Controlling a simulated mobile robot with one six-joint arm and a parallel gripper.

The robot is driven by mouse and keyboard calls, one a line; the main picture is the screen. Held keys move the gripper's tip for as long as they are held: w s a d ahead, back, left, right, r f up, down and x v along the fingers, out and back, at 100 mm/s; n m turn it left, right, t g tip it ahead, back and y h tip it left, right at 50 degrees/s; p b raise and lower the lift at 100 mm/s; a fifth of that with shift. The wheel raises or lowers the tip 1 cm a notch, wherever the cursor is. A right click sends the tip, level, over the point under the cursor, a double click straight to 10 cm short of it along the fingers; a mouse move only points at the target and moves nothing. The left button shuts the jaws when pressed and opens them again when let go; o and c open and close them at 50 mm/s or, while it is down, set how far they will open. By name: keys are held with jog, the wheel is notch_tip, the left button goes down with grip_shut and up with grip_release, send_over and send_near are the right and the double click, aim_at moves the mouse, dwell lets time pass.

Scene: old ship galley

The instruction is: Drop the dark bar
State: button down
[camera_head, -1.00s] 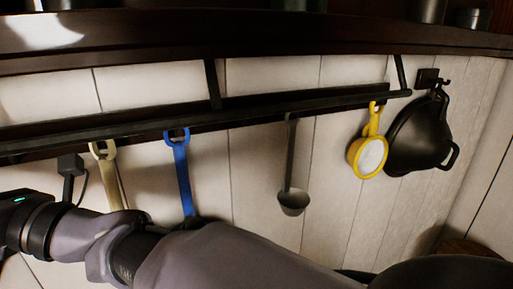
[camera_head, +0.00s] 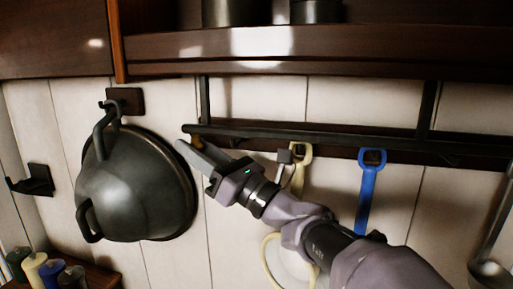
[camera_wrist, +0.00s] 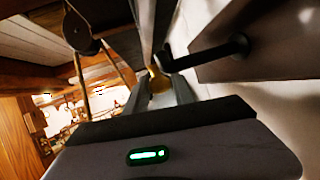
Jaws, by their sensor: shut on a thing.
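A dark bar (camera_head: 300,133) runs along the wall as a rail under the shelf. My gripper (camera_head: 190,146) is at its left end, with the fingers close together. In the wrist view a dark rod (camera_wrist: 208,53) reaches in from the right to just beyond my gripper's fingertips (camera_wrist: 160,86). The exact contact is hard to make out.
A dark pan (camera_head: 135,190) hangs left of my gripper. A cream utensil (camera_head: 299,165) and a blue one (camera_head: 368,190) hang on the rail, with a ladle (camera_head: 490,268) far right. The shelf (camera_head: 300,45) is close above. Several small jars (camera_head: 50,272) stand lower left.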

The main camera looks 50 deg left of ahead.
jog(key=c, duration=1.5)
grip_release()
jog(key=o, duration=0.4)
jog(key=shift+w+a, duration=0.1)
jog(key=shift+w, duration=0.1)
jog(key=shift+s, duration=0.15)
